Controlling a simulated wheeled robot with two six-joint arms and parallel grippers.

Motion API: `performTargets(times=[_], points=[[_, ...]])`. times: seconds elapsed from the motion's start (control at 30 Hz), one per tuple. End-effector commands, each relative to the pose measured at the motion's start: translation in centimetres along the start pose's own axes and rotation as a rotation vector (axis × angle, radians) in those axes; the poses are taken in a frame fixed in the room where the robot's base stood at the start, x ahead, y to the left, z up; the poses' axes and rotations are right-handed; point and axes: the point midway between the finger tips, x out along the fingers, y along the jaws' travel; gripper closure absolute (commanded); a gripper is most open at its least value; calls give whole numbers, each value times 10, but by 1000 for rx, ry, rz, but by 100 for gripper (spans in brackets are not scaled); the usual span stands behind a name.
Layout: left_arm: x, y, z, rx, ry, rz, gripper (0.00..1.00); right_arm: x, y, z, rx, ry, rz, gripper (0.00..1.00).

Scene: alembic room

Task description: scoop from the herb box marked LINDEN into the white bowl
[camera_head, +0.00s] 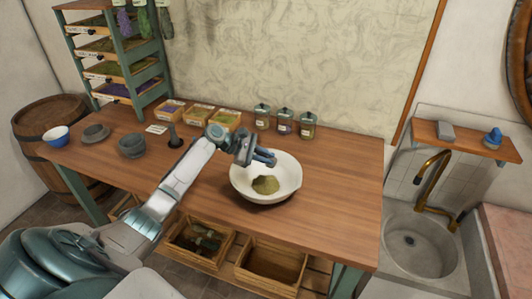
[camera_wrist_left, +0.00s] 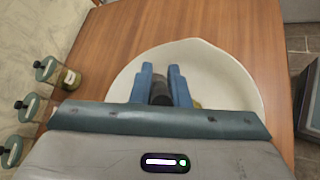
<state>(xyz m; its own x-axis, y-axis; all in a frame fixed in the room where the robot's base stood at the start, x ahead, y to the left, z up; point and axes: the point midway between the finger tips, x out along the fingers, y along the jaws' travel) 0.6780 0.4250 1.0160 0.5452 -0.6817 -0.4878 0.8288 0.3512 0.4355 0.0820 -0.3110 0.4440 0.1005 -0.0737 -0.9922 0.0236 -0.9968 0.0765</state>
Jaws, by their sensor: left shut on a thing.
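The white bowl (camera_head: 240,188) stands near the middle of the table with a small heap of green-brown herb (camera_head: 266,184) in it. It also shows in the left wrist view (camera_wrist_left: 225,72). My left gripper (camera_head: 264,158) is over the bowl's back rim, shut on a dark handle (camera_wrist_left: 160,90) that sits between its blue fingers. The far end of the held thing is hidden. Three small herb boxes (camera_head: 198,115) stand at the table's back, left of the bowl. Their labels are too small to read, so I cannot tell which is LINDEN. My right gripper is out of view.
Three lidded jars (camera_head: 284,121) stand behind the bowl. A dark mortar (camera_head: 132,146), a grey dish (camera_head: 96,132) and a blue-white bowl (camera_head: 57,136) stand at the left. A rack of herb trays (camera_head: 118,66) rises at the back left. The table's right part (camera_head: 345,175) is clear.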

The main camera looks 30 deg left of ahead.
Motion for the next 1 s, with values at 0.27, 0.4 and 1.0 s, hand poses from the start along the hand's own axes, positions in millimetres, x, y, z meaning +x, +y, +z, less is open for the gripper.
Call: performTargets(times=[0.27, 0.4, 1.0], points=[[-4, 4, 8, 15, 115, -58, 100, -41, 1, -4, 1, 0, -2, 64], [-5, 5, 8, 23, 177, -87, 100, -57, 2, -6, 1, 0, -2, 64], [-5, 7, 12, 86, 645, -318, 100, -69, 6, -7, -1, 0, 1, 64]])
